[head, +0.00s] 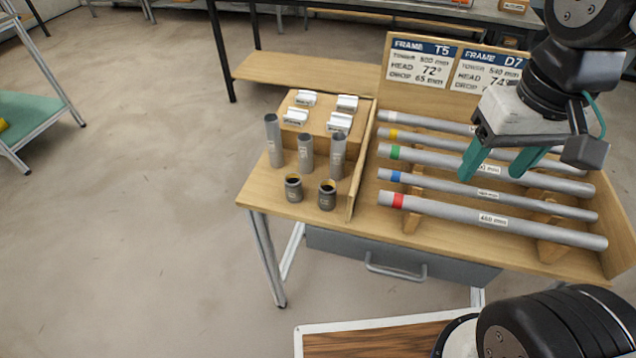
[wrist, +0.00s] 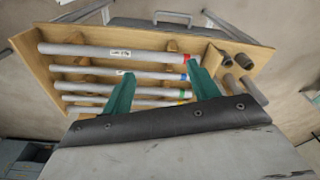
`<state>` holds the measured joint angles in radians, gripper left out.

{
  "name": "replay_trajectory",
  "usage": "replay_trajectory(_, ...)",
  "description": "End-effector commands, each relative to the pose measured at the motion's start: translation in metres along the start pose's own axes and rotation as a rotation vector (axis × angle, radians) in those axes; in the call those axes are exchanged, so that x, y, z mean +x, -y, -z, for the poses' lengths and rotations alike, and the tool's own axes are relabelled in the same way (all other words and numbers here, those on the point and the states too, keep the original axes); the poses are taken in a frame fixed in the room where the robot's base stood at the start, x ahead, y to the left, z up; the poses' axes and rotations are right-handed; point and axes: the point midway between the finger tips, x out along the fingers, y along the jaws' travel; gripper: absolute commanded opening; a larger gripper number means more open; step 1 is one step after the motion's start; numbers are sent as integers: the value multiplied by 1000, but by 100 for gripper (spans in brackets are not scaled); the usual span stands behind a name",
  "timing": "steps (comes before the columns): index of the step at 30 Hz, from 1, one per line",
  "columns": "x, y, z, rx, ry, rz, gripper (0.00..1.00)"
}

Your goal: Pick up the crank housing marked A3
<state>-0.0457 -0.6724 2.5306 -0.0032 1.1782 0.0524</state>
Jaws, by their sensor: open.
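Two short dark cylinders that look like crank housings stand in the left section of the wooden bench in the head view: a left one (head: 293,189) and a right one (head: 327,196). Any marking on them is too small to read, so I cannot tell which is A3. In the wrist view dark cylinders (wrist: 238,62) show at the upper right. My gripper (head: 495,172) is open and empty, above the long tubes and to the right of the dark cylinders. Its green fingers (wrist: 162,76) stand apart in the wrist view.
Several upright grey tubes (head: 306,152) stand just behind the dark cylinders. White labelled parts (head: 340,122) sit on a wooden block. A wooden divider (head: 361,165) separates them from long colour-banded tubes (head: 450,208) on racks. A sign board (head: 428,68) rises at the back.

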Motion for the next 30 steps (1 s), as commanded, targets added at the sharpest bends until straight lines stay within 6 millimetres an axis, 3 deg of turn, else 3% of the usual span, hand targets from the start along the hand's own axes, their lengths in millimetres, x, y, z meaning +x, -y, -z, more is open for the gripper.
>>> replay_trajectory(8, 51, 63, 87, 0, 56, 8, 60)
replay_trajectory(13, 103, 120, 126, 5, 82, 5, 60)
replay_trajectory(18, 154, 170, 144, 11, 100, -1, 60)
replay_trajectory(21, 171, 187, 147, 15, 103, -2, 60)
replay_trajectory(30, 188, 199, 149, 20, 106, -4, 60)
